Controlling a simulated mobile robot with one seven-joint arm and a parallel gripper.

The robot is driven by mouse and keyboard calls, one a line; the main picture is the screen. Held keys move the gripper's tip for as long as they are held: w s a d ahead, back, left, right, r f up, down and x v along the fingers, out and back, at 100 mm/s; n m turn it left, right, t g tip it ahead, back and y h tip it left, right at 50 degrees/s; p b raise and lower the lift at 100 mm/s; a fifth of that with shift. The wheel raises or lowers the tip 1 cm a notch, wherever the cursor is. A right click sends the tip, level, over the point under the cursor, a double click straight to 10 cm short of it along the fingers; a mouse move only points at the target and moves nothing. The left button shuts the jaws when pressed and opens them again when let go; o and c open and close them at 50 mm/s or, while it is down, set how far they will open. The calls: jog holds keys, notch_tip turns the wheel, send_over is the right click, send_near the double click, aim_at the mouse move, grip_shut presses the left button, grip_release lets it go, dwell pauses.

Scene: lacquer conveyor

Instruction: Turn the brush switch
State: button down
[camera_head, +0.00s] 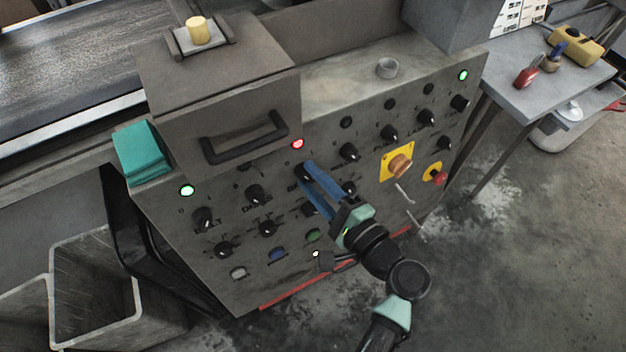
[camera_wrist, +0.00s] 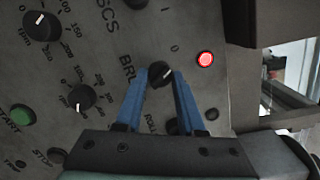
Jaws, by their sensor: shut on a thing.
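The brush switch is a small black knob with a pale pointer mark. In the wrist view the brush switch (camera_wrist: 160,72) sits beside a partly hidden label starting "BRU", with 0 and I marks above it. My gripper (camera_wrist: 159,80) has its two blue fingers on either side of this knob, shut on it. In the head view my gripper (camera_head: 308,172) reaches the upper middle of the grey control panel (camera_head: 225,285), and its fingers mostly hide the switch. A lit red lamp (camera_head: 297,143) is just above it and also shows in the wrist view (camera_wrist: 205,58).
Other black knobs (camera_head: 255,194) surround the switch closely. A yellow-plated orange knob (camera_head: 400,164) and a red emergency button (camera_head: 440,178) are to the right. A handled box (camera_head: 218,115) juts out at the upper left. Green lamps (camera_head: 187,190) are lit.

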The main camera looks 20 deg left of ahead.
dwell(0.4)
jog(key=c, duration=0.5)
grip_release()
jog(key=p+v, duration=0.1)
jog(key=v, duration=1.2)
jog(key=shift+f, duration=0.1)
jog(key=shift+w, duration=0.1)
